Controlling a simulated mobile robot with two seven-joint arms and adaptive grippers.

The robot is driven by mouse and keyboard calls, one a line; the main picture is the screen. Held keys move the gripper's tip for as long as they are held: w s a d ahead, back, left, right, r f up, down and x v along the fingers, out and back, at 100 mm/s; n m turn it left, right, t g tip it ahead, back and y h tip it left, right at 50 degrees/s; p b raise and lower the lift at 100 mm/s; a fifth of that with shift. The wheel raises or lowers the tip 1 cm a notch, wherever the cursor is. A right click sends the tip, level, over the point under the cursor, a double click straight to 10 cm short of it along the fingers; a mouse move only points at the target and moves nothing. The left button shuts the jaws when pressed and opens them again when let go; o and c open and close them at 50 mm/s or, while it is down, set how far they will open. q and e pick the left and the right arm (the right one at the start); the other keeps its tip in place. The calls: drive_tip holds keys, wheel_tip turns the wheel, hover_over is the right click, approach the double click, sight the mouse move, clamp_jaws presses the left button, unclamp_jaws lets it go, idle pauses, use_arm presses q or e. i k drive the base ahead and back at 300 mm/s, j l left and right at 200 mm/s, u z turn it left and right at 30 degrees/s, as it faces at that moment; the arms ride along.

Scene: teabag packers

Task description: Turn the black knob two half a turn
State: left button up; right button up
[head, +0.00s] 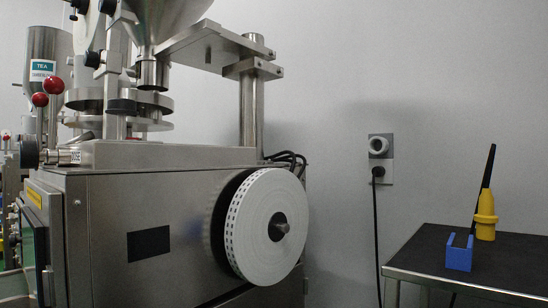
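A black knob (29,152) sits at the left end of a short metal shaft on the steel packing machine (150,200). A small white label (76,156) is on that shaft, too small to read surely. Smaller black knobs show higher up, one beside the upper column (92,60) and one near the top edge (108,6). I cannot tell which of these is knob two. Neither of my grippers is in view, and nothing touches the knobs.
Two red ball-topped levers (54,86) stand close to the black knob. A large white reel (262,226) juts from the machine's side. A dark-topped table (500,262) at right holds a blue holder (459,252) and a yellow piece (486,222). A cable hangs on the wall.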

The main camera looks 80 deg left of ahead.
sight(29, 155)
drive_tip(key=u, duration=3.55)
drive_tip(key=j+u, duration=0.1)
drive_tip(key=u, duration=0.25)
drive_tip(key=j, duration=0.3)
drive_tip(key=k+j, duration=0.1)
drive_tip(key=j, duration=0.25)
drive_tip(key=i+l, duration=0.1)
drive_tip(key=l, duration=0.6)
